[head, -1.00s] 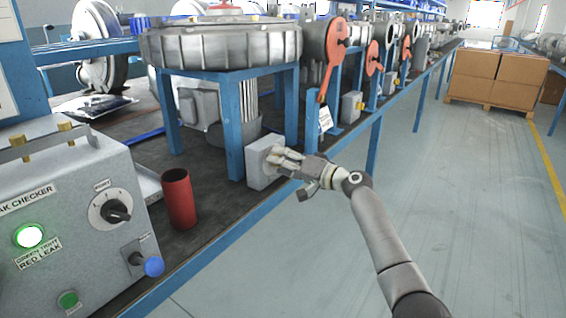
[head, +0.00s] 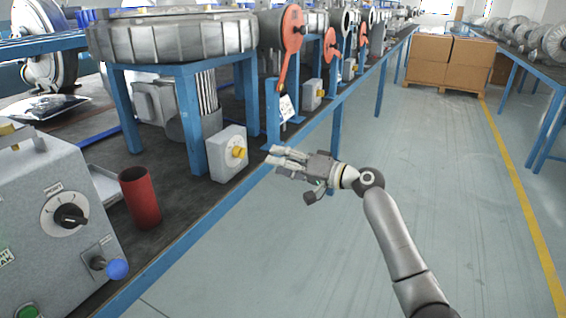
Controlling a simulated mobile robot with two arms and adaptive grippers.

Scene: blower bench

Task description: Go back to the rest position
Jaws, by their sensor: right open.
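My right gripper (head: 279,161) is open and empty. My left gripper is not in view.
The bench (head: 172,250) has a blue front edge. On it stand a leak checker box (head: 50,215), a red cup (head: 140,197) and a large blower (head: 175,38) on a blue stand (head: 190,115). Cardboard boxes (head: 444,62) stand far back. The floor (head: 440,180) at right is clear.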

